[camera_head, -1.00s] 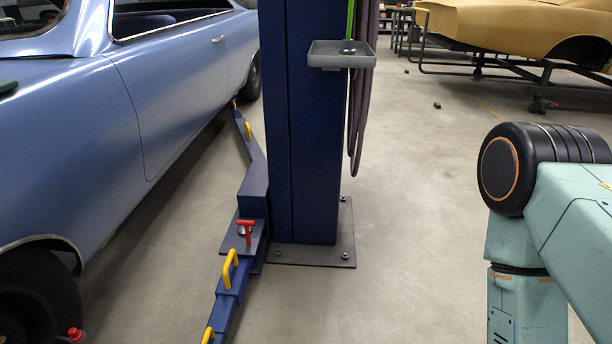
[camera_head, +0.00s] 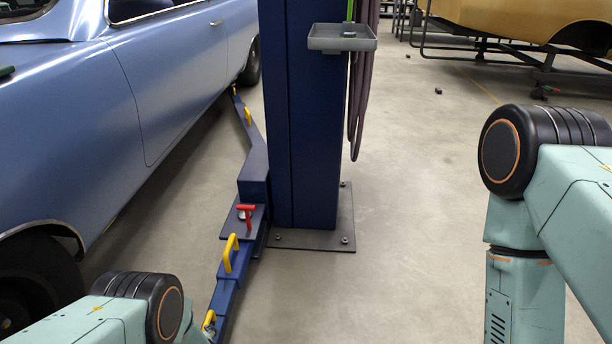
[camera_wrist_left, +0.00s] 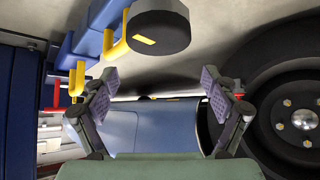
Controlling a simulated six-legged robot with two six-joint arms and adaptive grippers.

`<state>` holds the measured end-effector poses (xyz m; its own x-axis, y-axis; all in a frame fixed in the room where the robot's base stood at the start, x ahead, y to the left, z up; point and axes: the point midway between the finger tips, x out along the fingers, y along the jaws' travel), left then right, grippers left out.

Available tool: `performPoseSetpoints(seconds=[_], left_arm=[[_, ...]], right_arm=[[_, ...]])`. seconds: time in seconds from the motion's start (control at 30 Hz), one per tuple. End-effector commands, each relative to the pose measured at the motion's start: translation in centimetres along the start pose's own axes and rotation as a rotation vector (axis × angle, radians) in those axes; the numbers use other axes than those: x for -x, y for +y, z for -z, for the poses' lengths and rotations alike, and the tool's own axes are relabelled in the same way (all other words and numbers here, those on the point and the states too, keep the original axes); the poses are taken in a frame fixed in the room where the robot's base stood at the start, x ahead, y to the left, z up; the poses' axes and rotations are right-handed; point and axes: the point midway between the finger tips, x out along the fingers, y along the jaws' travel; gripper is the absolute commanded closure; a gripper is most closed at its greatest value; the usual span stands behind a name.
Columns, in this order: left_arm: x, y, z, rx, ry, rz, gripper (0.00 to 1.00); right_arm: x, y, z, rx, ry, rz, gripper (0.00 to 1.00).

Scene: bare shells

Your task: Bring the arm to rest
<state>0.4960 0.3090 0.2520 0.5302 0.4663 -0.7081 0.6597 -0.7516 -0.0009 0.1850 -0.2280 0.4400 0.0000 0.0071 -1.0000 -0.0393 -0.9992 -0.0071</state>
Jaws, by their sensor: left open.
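My left arm (camera_head: 130,312) enters the head view at the lower left, its black joint in front of the blue lift arm. My left gripper (camera_wrist_left: 160,103) shows in the left wrist view with its two padded fingers spread wide and nothing between them. Beyond it lie the blue car (camera_wrist_left: 150,128) and a dark wheel (camera_wrist_left: 285,110). My right arm (camera_head: 560,200) is folded at the right edge of the head view. Its gripper is out of view.
A blue lift post (camera_head: 303,120) with a grey tray (camera_head: 342,40) stands ahead. Its low lift arm (camera_head: 254,180) with yellow handles reaches beside the blue car (camera_head: 150,90). A yellow car body (camera_head: 530,20) sits on a frame at the back right.

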Motion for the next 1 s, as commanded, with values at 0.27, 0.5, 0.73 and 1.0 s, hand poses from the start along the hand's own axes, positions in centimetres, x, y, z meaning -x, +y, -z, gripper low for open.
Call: performPoseSetpoints(seconds=[0.27,0.5,0.73,1.0], left_arm=[[1.8,0.0,1.8,0.000,-0.001,0.000,0.14],[3.3,0.1,3.3,0.000,0.000,-0.001,0.14],[2.6,-0.1,2.4,0.001,-0.001,0.000,0.14],[0.8,-0.1,0.8,0.000,0.000,0.000,0.14]], right_arm=[[0.0,0.0,0.0,0.000,0.000,0.000,0.61],[0.0,0.0,0.0,0.000,0.000,0.000,0.61],[0.0,0.0,0.0,0.000,0.000,0.000,0.61],[0.0,0.0,0.0,0.000,0.000,0.000,0.61]])
